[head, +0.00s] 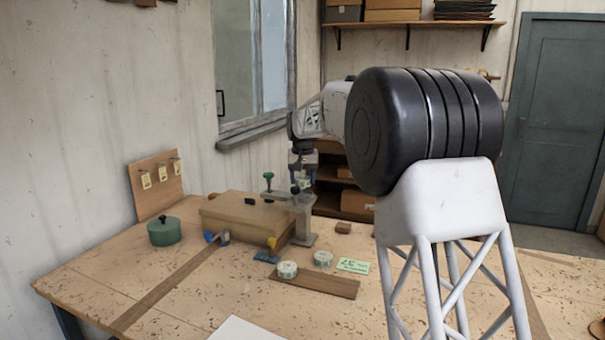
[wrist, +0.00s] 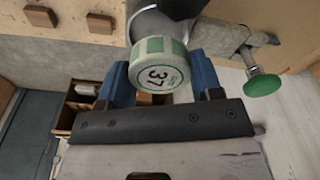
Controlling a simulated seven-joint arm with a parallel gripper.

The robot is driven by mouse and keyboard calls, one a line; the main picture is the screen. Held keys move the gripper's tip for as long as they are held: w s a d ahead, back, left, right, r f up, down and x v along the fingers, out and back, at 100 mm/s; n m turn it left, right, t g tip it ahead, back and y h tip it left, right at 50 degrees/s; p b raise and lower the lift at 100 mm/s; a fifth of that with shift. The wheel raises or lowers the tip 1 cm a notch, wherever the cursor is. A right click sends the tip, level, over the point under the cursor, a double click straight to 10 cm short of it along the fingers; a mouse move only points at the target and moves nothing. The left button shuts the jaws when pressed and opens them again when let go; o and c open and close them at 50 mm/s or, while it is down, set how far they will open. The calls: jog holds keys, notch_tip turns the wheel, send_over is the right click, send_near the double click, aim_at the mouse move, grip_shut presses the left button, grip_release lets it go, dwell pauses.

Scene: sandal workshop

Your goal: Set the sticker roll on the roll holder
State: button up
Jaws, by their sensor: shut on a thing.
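My gripper (wrist: 162,82) is shut on a sticker roll (wrist: 155,66), a white and green drum with "37" on its face. The blue fingers hold it from both sides. In the head view my gripper (head: 302,170) points down above the grey roll holder (head: 302,222) at the back of the bench, and the roll shows only as a small pale patch. In the wrist view a grey rounded part (wrist: 150,22) lies right behind the roll. I cannot tell whether the roll touches it. Two similar rolls, the left (head: 287,270) and the right (head: 323,259), stand on a wooden strip.
A wooden box (head: 238,215) stands beside the holder. A green-knobbed clamp screw (wrist: 262,85) sticks out to the right of the roll. A green pot (head: 164,231), a green label card (head: 353,266) and a small wooden block (head: 343,228) are on the bench (head: 200,295). Its front left is mostly clear.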

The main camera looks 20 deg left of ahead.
aim_at(303, 187)
jog(key=shift+f, duration=1.5)
jog(key=shift+f, duration=0.3)
dwell(1.0)
jog(key=shift+r, duration=0.85)
dwell(4.3)
